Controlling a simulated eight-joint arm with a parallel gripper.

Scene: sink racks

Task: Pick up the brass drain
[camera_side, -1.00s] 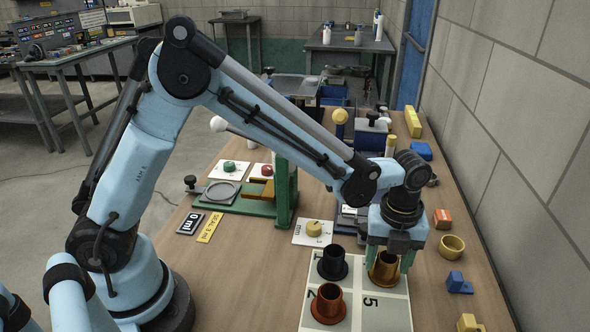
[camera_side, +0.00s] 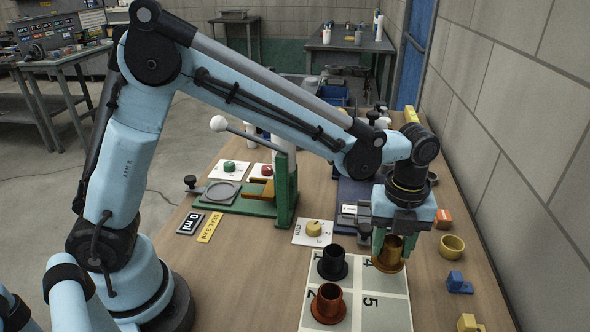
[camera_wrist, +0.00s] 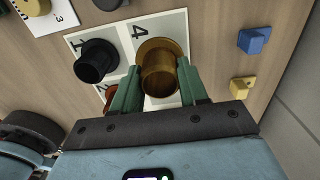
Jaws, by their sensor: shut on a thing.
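The brass drain (camera_side: 391,256) is a gold-brown flanged cup. My gripper (camera_side: 392,240) is shut on it, with one green finger on each side. In the side view it looks raised a little over the board's section marked 4, with its flange at the bottom. In the wrist view the brass drain (camera_wrist: 160,72) sits between the green fingers of my gripper (camera_wrist: 156,85). A black drain (camera_side: 332,263) and a copper-coloured drain (camera_side: 328,304) stand on the white numbered board (camera_side: 385,312), left of the brass one.
A green press (camera_side: 285,190) stands at the left. A wall bounds the right.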

